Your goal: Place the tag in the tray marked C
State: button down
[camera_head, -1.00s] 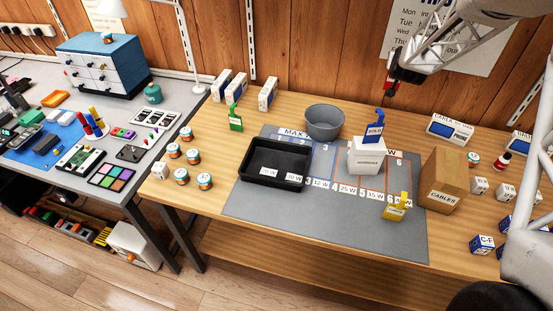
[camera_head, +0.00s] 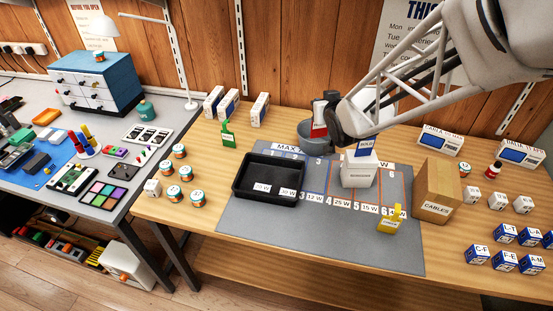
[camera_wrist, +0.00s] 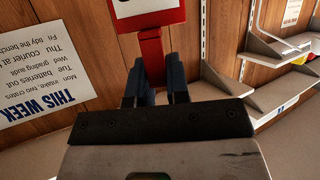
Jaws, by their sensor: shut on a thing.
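I cannot make out a C mark on any tray.
A blue tag (camera_head: 365,143) stands at a white box (camera_head: 358,172) close below my gripper. A yellow tag (camera_head: 389,221), a green tag (camera_head: 228,134) and a cardboard box (camera_head: 437,190) stand around the grey mat (camera_head: 300,240).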

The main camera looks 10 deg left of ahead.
jog(key=s+a+f+n+g+y, duration=0.1)
jog(key=s+a+n+g+y, duration=0.15)
jog(key=s, duration=0.75)
jog(key=s+a+f+n+g+y, duration=0.1)
jog(key=s+a+f, duration=0.15)
jog(key=s, duration=0.75)
notch_tip(320, 180, down, 8)
jog(key=shift+f, duration=0.2)
jog(key=shift+t, duration=0.25)
jog(key=w+a+f, duration=0.1)
jog(key=w+a, duration=0.7)
jog(key=w, duration=0.5)
jog(key=shift+w+a+f, duration=0.25)
jog(key=shift+f, duration=1.95)
jog(key=c, duration=1.1)
grip_release()
